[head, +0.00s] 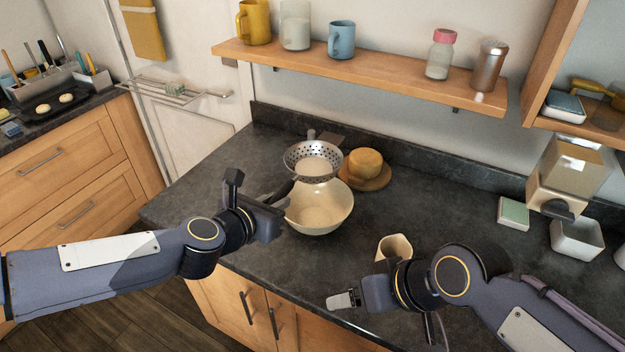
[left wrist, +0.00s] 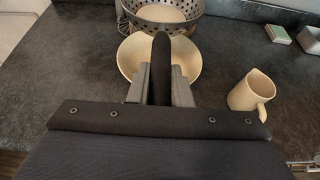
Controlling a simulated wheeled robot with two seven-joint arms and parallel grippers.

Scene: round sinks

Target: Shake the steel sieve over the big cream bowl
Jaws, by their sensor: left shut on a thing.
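The steel sieve (head: 297,157), a perforated bowl with pale material inside, is held above the back part of the big cream bowl (head: 340,213). My left gripper (head: 277,207) is shut on its dark handle, which shows between the fingers in the left wrist view (left wrist: 161,75). That view also shows the sieve's perforated wall (left wrist: 189,30) beyond the handle, over the far side of the cream bowl (left wrist: 190,62). The bowl stands upright on the counter; the inside I can see looks bare. My right gripper (head: 342,300) is low at the counter's front edge, and its finger gap is unclear.
A tan rounded object (head: 364,162) on a brown saucer (head: 380,182) stands close behind the bowl. A cream jug (head: 394,248) stands right of it, near my right arm. A wooden shelf (head: 380,68) with mugs and jars hangs above. The counter's left side is clear.

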